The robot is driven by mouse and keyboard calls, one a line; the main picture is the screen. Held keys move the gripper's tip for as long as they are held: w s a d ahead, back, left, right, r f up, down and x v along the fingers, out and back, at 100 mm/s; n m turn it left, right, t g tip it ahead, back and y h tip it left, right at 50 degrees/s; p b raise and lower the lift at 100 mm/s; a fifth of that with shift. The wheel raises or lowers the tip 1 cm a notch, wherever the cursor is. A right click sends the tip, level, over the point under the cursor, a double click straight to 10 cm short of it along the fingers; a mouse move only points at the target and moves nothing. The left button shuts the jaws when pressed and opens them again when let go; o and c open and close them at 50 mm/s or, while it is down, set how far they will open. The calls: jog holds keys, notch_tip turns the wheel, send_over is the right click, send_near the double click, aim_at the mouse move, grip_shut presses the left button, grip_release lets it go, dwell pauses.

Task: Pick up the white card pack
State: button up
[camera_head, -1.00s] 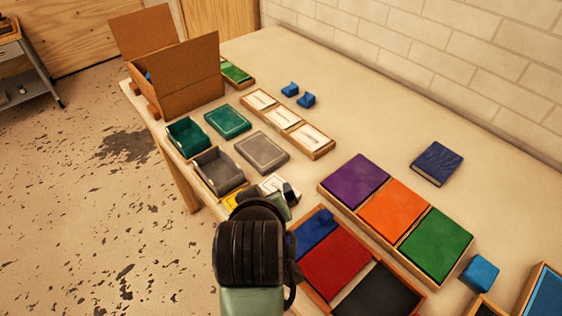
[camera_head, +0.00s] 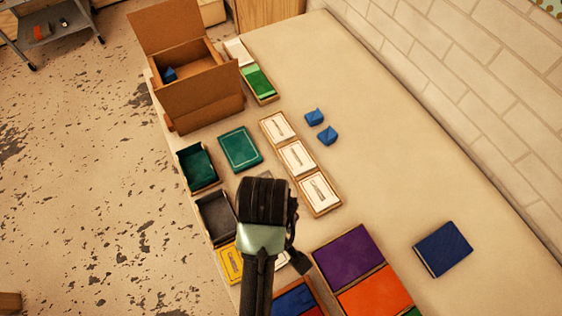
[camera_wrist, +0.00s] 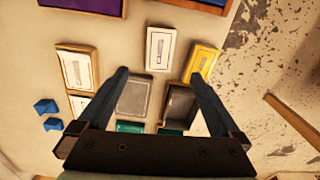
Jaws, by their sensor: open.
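A loose white card pack (camera_wrist: 160,50) lies flat on the table beside a yellow pack (camera_wrist: 203,62) in the wrist view. In the head view my arm covers most of it, and only a white corner (camera_head: 281,262) shows. My gripper (camera_wrist: 158,76) is open and empty above the table, pointing down. Its fingertips appear just below the white pack in the wrist view, with a grey pack (camera_wrist: 134,96) between the fingers. A wooden tray (camera_head: 324,210) holds three more white packs (camera_head: 297,158). The fingertips are hidden in the head view.
Dark grey (camera_head: 215,217) and green (camera_head: 197,166) open boxes line the table's left edge. A green pack (camera_head: 240,149), a cardboard box (camera_head: 202,104), two small blue pieces (camera_head: 328,135) and a dark blue book (camera_head: 442,249) stand around. The table's right side is mostly clear.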

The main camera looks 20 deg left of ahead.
jog(key=f, duration=0.4)
jog(key=f+b, duration=0.1)
jog(key=f, duration=0.1)
jog(key=shift+s+f, duration=0.3)
jog(key=shift+f, duration=0.05)
jog(key=shift+w+a+f+p, duration=0.15)
jog(key=shift+f+p, duration=0.1)
jog(key=shift+f, duration=1.3)
jog(key=shift+w+d+f+p, duration=0.1)
jog(key=shift+w+f+p, duration=0.1)
jog(key=shift+f, duration=1.3)
jog(key=shift+r, duration=0.1)
jog(key=c, duration=1.5)
